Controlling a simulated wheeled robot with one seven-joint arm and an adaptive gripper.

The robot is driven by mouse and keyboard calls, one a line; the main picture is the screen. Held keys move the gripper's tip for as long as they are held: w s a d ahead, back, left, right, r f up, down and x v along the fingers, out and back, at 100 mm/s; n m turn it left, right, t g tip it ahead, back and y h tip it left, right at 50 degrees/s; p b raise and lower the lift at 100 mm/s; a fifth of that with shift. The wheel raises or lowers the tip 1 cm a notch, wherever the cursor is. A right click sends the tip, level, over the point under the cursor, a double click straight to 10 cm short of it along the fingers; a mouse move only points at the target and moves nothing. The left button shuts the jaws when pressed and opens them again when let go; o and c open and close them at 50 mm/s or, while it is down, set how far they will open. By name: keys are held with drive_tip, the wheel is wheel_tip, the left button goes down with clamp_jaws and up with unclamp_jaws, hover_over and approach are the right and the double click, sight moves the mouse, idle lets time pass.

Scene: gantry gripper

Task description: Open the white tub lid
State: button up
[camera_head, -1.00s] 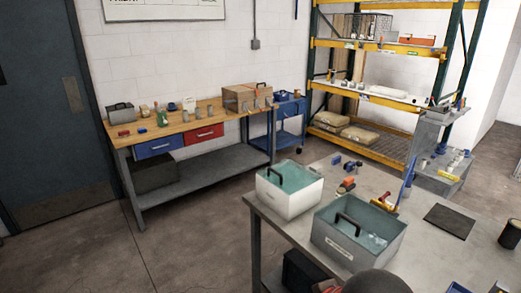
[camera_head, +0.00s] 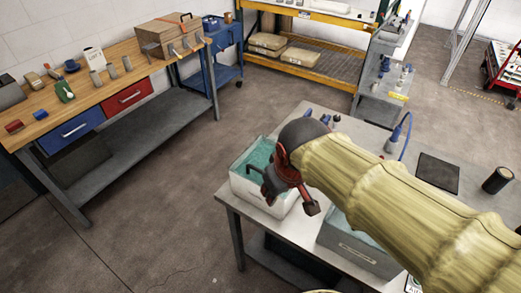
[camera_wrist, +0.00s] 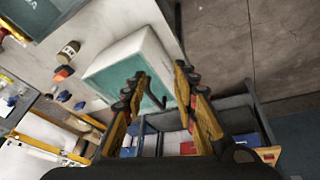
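The white tub (camera_head: 246,190) stands at the near left corner of the grey table. Its teal see-through lid (camera_head: 262,153) lies on top, partly hidden by my gripper. My gripper (camera_head: 284,190) is over the tub's right part in the head view. In the wrist view, the tub (camera_wrist: 122,50) and lid (camera_wrist: 112,83) lie beyond my gripper (camera_wrist: 165,92), whose two fingers are spread apart with nothing held. The lid's black handle (camera_wrist: 152,90) shows between the fingertips; I cannot tell the gap to it.
A black mat (camera_head: 437,172) and a dark cylinder (camera_head: 496,180) lie farther right on the table. A wooden workbench (camera_head: 120,72) stands at the left, with open floor between.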

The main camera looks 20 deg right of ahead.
drive_tip(key=w+r+n+g+p, duration=0.1)
drive_tip(key=w+r+n+p, duration=0.1)
drive_tip(key=w+r+p, duration=0.35)
drive_tip(key=n+g+h+p, duration=0.1)
drive_tip(key=n+g+p, duration=0.15)
drive_tip(key=p, duration=0.85)
approach(258, 169)
drive_tip(key=shift+n+t, duration=0.25)
drive_tip(key=shift+n, duration=0.1)
drive_tip(key=f, duration=0.5)
drive_tip(key=d+f, duration=0.1)
drive_tip(key=f, duration=0.2)
drive_tip(key=shift+w, duration=0.15)
drive_tip(key=shift+c, duration=0.9)
clamp_jaws()
